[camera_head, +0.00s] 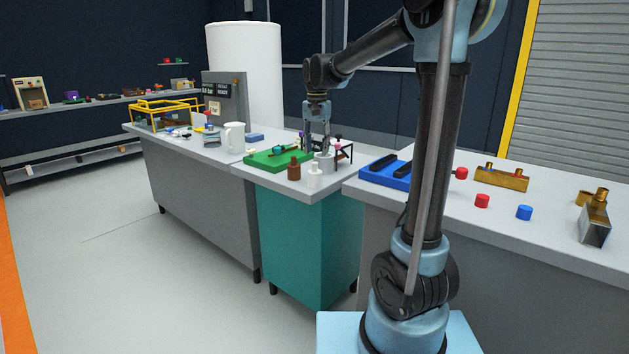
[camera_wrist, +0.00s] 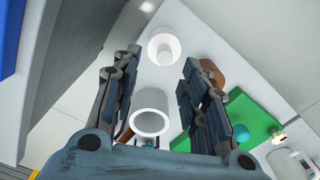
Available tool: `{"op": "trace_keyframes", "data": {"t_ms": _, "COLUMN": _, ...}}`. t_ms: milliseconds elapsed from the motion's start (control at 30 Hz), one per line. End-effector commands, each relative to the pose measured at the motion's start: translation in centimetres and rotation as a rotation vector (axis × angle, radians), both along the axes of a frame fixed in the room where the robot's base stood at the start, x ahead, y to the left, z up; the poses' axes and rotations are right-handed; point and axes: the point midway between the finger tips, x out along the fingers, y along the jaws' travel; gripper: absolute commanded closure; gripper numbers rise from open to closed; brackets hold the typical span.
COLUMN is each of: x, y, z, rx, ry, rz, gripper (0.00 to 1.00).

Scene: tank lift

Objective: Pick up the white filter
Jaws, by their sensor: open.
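Two white round things could be the white filter, and I cannot tell which it is. One is a small white bottle-like piece (camera_head: 314,177) at the table's front corner; it also shows in the wrist view (camera_wrist: 163,47), just beyond the fingertips. The other is a pale, open-topped cylinder (camera_head: 326,162) behind it, which shows in the wrist view (camera_wrist: 150,117) between the fingers. My gripper (camera_head: 318,146) points down over the cylinder, fingers apart and empty. In the wrist view, my gripper (camera_wrist: 162,62) is spread wide.
A brown bottle (camera_head: 294,169) stands left of the white piece, close to my right finger in the wrist view. A green tray (camera_head: 268,161) lies behind it, and a small dark rack (camera_head: 345,151) stands to the right. A white jug (camera_head: 234,138) stands further left.

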Motion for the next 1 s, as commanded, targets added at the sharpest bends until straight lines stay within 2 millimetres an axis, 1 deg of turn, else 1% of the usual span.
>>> {"op": "trace_keyframes", "data": {"t_ms": 167, "x": 0.0, "y": 0.2, "z": -1.0, "rx": 0.0, "ry": 0.0, "rz": 0.001, "gripper": 0.6}}
{"op": "trace_keyframes", "data": {"t_ms": 400, "x": 0.0, "y": 0.7, "z": -4.2, "rx": 0.0, "ry": 0.0, "rz": 0.001, "gripper": 0.6}}
{"op": "trace_keyframes", "data": {"t_ms": 500, "x": 0.0, "y": 0.6, "z": -5.0, "rx": 0.0, "ry": 0.0, "rz": 0.001, "gripper": 0.6}}
{"op": "trace_keyframes", "data": {"t_ms": 600, "x": 0.0, "y": 0.6, "z": -5.4, "rx": 0.0, "ry": 0.0, "rz": 0.001, "gripper": 0.6}}
{"op": "trace_keyframes", "data": {"t_ms": 800, "x": 0.0, "y": 0.7, "z": -5.5, "rx": 0.0, "ry": 0.0, "rz": 0.001, "gripper": 0.6}}
{"op": "trace_keyframes", "data": {"t_ms": 833, "x": 0.0, "y": 0.7, "z": -5.5, "rx": 0.0, "ry": 0.0, "rz": 0.001, "gripper": 0.64}}
{"op": "trace_keyframes", "data": {"t_ms": 867, "x": 0.0, "y": 0.7, "z": -5.4, "rx": 0.0, "ry": 0.0, "rz": 0.001, "gripper": 0.71}}
{"op": "trace_keyframes", "data": {"t_ms": 900, "x": 0.0, "y": 0.7, "z": -5.4, "rx": 0.0, "ry": 0.0, "rz": 0.001, "gripper": 0.8}}
{"op": "trace_keyframes", "data": {"t_ms": 1000, "x": 0.0, "y": 0.8, "z": -5.4, "rx": 0.0, "ry": 0.0, "rz": 0.003, "gripper": 1.0}}
